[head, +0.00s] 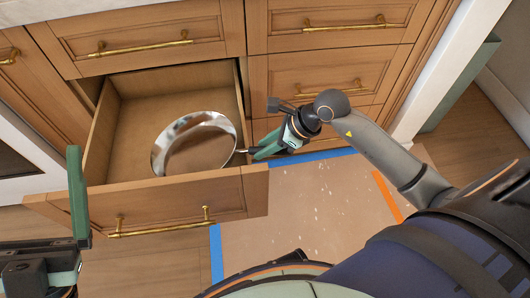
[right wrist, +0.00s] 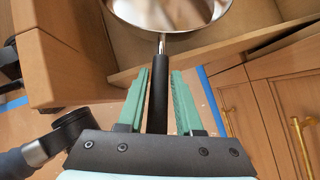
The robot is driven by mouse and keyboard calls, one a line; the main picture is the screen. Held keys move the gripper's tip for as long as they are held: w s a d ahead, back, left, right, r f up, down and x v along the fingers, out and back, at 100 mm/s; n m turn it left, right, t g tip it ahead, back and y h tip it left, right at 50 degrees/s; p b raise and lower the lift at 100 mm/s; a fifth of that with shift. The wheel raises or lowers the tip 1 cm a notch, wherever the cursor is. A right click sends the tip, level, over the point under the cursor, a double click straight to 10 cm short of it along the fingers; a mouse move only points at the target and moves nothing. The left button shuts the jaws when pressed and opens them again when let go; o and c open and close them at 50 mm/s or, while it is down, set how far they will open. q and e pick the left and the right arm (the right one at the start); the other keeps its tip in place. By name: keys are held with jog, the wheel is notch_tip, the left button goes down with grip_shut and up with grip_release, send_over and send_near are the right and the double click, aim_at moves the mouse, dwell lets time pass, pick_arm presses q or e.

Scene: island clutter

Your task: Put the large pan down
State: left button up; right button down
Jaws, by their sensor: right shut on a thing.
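The large pan (head: 195,143) is shiny metal with a dark handle. In the head view it is over the inside of the open drawer (head: 130,120), tilted, its handle crossing the drawer's right side. I cannot tell whether it touches the drawer floor. My right gripper (head: 262,151) is shut on the handle, just outside the drawer. In the right wrist view the black handle (right wrist: 159,92) lies between the green fingers, with the pan (right wrist: 168,12) cut off at the top. My left gripper (head: 76,195) is at the left edge, partly out of view; its opening is unclear.
Closed wooden drawers with brass handles stand above the open drawer and to its right (head: 335,75). The open drawer's front (head: 165,207) juts out toward me. Blue tape (head: 305,158) and orange tape (head: 385,195) mark a brown floor covering (head: 310,215), which is clear.

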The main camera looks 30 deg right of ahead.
notch_tip(320, 180, down, 2)
jog(key=shift+w+f, duration=0.1)
jog(key=c, duration=1)
grip_release()
jog(key=shift+f, duration=0.2)
jog(key=o, duration=0.4)
jog(key=shift+o, duration=0.2)
jog(key=shift+r, duration=0.1)
